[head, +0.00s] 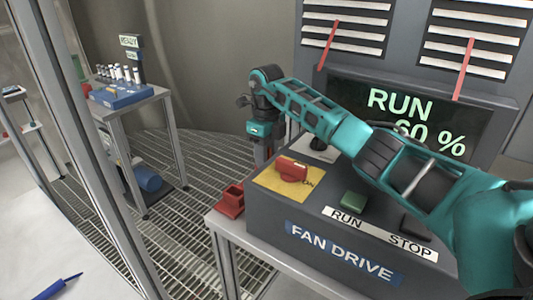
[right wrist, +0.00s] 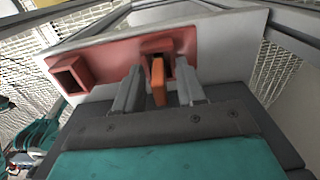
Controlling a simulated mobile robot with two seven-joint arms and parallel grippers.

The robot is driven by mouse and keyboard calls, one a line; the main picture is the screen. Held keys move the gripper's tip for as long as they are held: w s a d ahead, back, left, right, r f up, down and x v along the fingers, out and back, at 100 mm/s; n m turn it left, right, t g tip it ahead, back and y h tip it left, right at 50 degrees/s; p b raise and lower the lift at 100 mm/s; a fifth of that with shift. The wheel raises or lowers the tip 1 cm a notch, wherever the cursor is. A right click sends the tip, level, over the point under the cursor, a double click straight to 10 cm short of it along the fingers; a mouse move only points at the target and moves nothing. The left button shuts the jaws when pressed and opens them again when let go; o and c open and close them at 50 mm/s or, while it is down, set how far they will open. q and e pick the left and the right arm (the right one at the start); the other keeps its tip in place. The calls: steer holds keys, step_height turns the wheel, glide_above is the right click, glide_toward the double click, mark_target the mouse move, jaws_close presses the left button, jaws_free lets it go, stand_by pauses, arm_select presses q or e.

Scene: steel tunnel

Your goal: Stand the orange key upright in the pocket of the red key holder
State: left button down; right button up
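The red key holder (head: 231,203) sits on the side table, left of the fan console. The right wrist view shows its red plate (right wrist: 110,55) with two square pockets, one at left and one in front of my gripper. The orange key (right wrist: 158,84) stands between my right fingers, its far end overlapping the second pocket's opening. I cannot tell how deep it sits. My right gripper (right wrist: 158,88) is open around the key, with a gap on each side. My left gripper is out of view.
The grey fan console (head: 340,225) stands close to the right of the holder, with a red knob (head: 292,168) and a green button (head: 354,200). A stand with a blue tray (head: 122,96) is at the left. Grated floor (head: 195,165) lies between.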

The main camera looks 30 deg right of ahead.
step_height(320, 180, up, 12)
steer(key=shift+r, duration=0.15)
stand_by(0.6)
stand_by(0.3)
